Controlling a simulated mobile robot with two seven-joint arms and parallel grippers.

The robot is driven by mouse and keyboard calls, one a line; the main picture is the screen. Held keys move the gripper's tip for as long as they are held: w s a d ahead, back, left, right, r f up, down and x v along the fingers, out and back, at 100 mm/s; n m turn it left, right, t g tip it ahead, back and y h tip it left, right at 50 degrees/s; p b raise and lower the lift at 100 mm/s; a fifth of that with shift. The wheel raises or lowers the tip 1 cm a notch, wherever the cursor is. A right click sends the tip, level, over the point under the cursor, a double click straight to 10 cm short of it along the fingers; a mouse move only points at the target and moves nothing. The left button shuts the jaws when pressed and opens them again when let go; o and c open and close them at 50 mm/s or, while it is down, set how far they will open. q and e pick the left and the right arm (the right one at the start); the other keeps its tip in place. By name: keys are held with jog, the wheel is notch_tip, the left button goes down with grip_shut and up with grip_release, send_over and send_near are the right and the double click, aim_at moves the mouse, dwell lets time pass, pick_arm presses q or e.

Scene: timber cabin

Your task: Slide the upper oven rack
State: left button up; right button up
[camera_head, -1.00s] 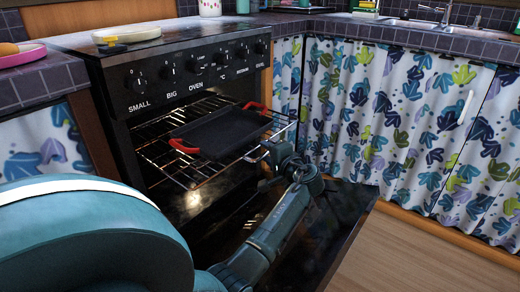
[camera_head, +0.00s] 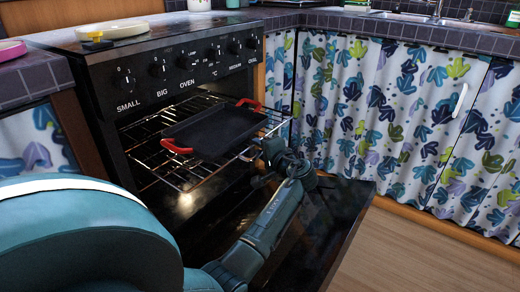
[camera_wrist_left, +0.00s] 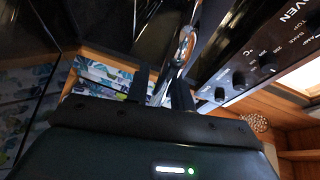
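The upper oven rack (camera_head: 152,127) is a silver wire shelf, pulled part-way out of the black oven (camera_head: 185,72). A black tray with red handles (camera_head: 212,132) rests on it. My left gripper (camera_head: 268,158) is at the rack's front edge, at its outer right side. In the left wrist view its two dark fingers (camera_wrist_left: 161,88) stand apart, with a shiny metal bar running between them. I cannot tell whether they touch the bar. My right gripper is out of view.
The oven door (camera_head: 325,225) hangs open below the rack, beneath my left arm. Cabinets with leaf-patterned curtains (camera_head: 390,115) stand to the right. A tiled counter (camera_head: 38,78) is at the left. Wooden floor (camera_head: 430,250) is clear at the lower right.

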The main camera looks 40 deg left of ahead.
aim_at(195, 124)
pick_arm(q)
grip_shut()
jog(key=shift+f, duration=0.1)
jog(key=a, duration=0.6)
jog(key=s+a, duration=0.1)
jog(key=a, duration=0.5)
jog(key=s+a, duration=0.1)
jog(key=a, duration=0.4)
jog(key=shift+s+a+f+p, duration=0.1)
jog(key=shift+a+f+p, duration=0.05)
jog(key=shift+a+p, duration=0.25)
jog(key=a, duration=0.2)
jog(key=a+b, duration=0.1)
jog(key=a, duration=0.2)
jog(key=s+a+b, duration=0.1)
jog(key=a, duration=0.2)
jog(key=shift+a, duration=0.25)
jog(key=shift+a+b, duration=0.3)
jog(key=shift+a, duration=0.1)
jog(key=shift+r, duration=0.2)
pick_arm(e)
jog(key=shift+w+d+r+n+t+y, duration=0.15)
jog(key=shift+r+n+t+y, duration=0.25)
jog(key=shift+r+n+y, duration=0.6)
